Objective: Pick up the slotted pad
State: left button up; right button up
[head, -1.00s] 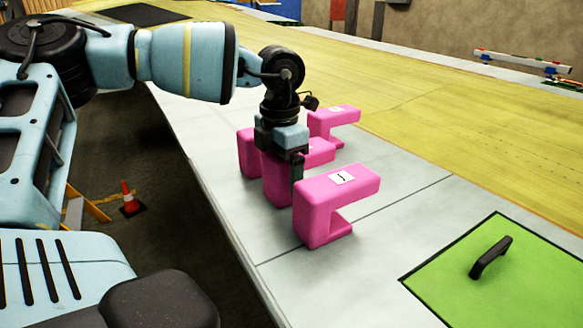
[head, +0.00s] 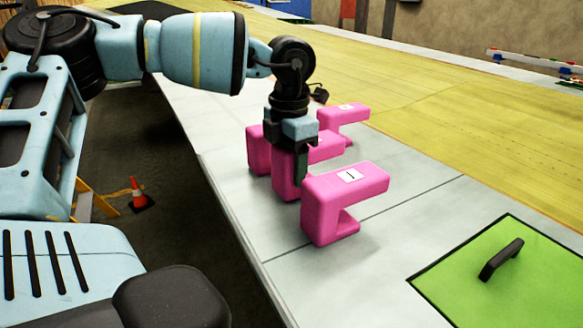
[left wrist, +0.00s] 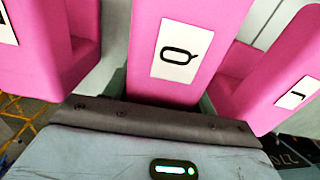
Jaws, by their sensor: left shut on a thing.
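Three pink C-shaped slotted pads with lettered white labels stand in a row on the pale worktop. The middle pad (head: 285,178) has a Q on its label, as the left wrist view (left wrist: 209,27) shows. My left gripper (head: 298,172) comes down over it from above and is shut on it. The gripper hides part of this pad, and one finger is hidden. The front pad (head: 323,211) is close in front of the gripper. The back pad (head: 257,150) is just behind. I cannot tell whether the held pad's underside touches the worktop. My right gripper is out of view.
A green panel (head: 455,285) with a black handle (head: 501,259) lies at the lower right. A wide yellow surface (head: 460,130) runs behind the pads. The worktop (head: 400,215) right of the pads is clear. An orange cone (head: 139,194) stands on the floor below the left edge.

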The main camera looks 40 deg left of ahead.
pick_arm(q)
jog(key=shift+r, duration=0.4)
jog(key=shift+s+r+b, duration=0.25)
jog(key=shift+r+b, duration=0.05)
jog(key=shift+r, duration=0.65)
jog(key=s+r, duration=0.1)
jog(key=s, duration=1.4)
jog(key=shift+s+r, duration=0.2)
jog(key=shift+s, duration=0.05)
